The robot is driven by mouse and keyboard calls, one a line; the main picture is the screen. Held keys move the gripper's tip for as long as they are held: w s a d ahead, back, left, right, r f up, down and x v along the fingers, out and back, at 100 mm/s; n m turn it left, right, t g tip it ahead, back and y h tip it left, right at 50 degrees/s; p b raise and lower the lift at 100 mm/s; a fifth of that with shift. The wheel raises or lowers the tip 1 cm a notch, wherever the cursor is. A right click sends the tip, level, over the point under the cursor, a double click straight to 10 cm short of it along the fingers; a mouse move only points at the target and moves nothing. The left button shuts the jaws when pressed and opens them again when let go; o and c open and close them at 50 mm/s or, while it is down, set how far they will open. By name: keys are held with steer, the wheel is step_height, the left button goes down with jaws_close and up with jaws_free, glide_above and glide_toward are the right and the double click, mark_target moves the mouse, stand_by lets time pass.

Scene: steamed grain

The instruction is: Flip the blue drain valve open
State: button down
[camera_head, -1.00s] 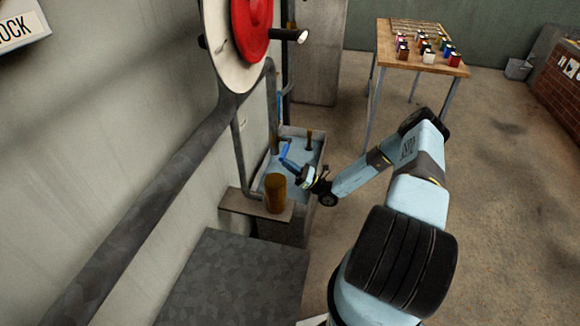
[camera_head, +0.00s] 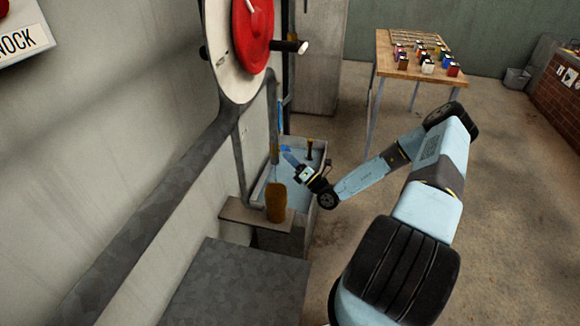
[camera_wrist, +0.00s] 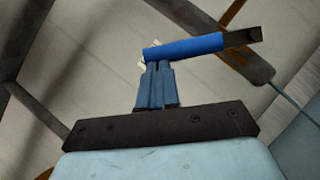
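The blue drain valve handle (camera_wrist: 185,48) is a blue sleeve on a dark bar, lying nearly level across the wrist view and tilted up slightly to the right. In the head view it is a small blue patch (camera_head: 285,149) above the basin. My gripper (camera_wrist: 157,66) has its two blue-grey fingers close together, with their tips at the left end of the sleeve. I cannot tell whether they touch it. In the head view my gripper (camera_head: 287,156) points up and left over the basin. The valve body is hidden.
A grey basin (camera_head: 311,222) stands against the wall below the pipe. A brown cylinder (camera_head: 276,203) stands on a small shelf in front. A red wheel (camera_head: 254,35) on a pale disc is above. A wooden table (camera_head: 390,66) with small jars is behind.

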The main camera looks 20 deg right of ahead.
steer(key=w+d+r+m+g+h, duration=0.1)
steer(key=w+d+r+m+h, duration=0.2)
steer(key=w+r+m, duration=0.3)
steer(key=shift+w+d+m+g+h, duration=0.3)
steer(key=shift+m+h, duration=0.6)
steer(key=shift+m, duration=0.7)
steer(key=shift+s+r, duration=0.1)
steer(key=shift+r, duration=0.05)
steer(key=shift+s+d, duration=0.1)
